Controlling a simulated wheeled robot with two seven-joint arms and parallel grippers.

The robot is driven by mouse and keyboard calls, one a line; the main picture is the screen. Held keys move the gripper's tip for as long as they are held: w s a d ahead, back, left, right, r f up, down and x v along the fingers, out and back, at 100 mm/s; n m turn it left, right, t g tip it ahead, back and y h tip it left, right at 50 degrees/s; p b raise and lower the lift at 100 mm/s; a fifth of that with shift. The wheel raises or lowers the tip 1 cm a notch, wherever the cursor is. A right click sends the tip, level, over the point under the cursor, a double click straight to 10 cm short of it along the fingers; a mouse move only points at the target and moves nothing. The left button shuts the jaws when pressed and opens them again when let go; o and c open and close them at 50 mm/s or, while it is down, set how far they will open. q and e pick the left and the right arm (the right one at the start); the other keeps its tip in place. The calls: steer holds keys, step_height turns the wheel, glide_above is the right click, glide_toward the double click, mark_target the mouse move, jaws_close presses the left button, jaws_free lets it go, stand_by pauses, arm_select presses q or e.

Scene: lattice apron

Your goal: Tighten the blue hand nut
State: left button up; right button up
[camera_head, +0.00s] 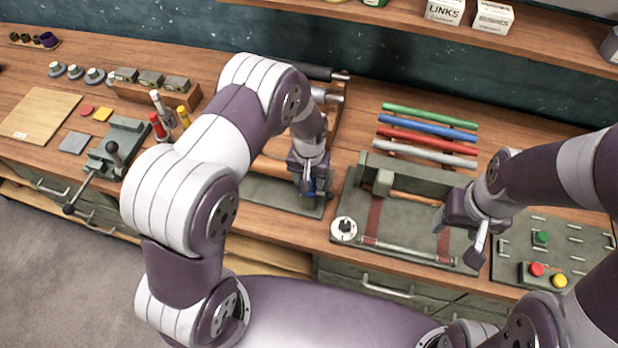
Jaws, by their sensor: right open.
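A small patch of blue, which looks like the blue hand nut (309,194), shows at the tip of my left gripper (312,187). The gripper covers most of it, over the front of a green-based fixture (265,193) with a wooden roller. I cannot tell whether the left jaws are open or closed around the nut. My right gripper (457,243) is open and empty, its fingers spread above the right part of a green tray fixture (400,218) with dark red straps.
Green, blue, red and grey rods (428,134) lie behind the tray fixture. A button panel (515,247) is at the right. A vise (117,145), a wooden board (40,113) and small parts stand at the left. My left arm hides part of the bench middle.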

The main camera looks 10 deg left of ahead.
arm_select(q)
steer(key=shift+o, duration=0.3)
steer(key=shift+r, duration=0.4)
step_height(320, 180, up, 12)
steer(key=b, duration=0.4)
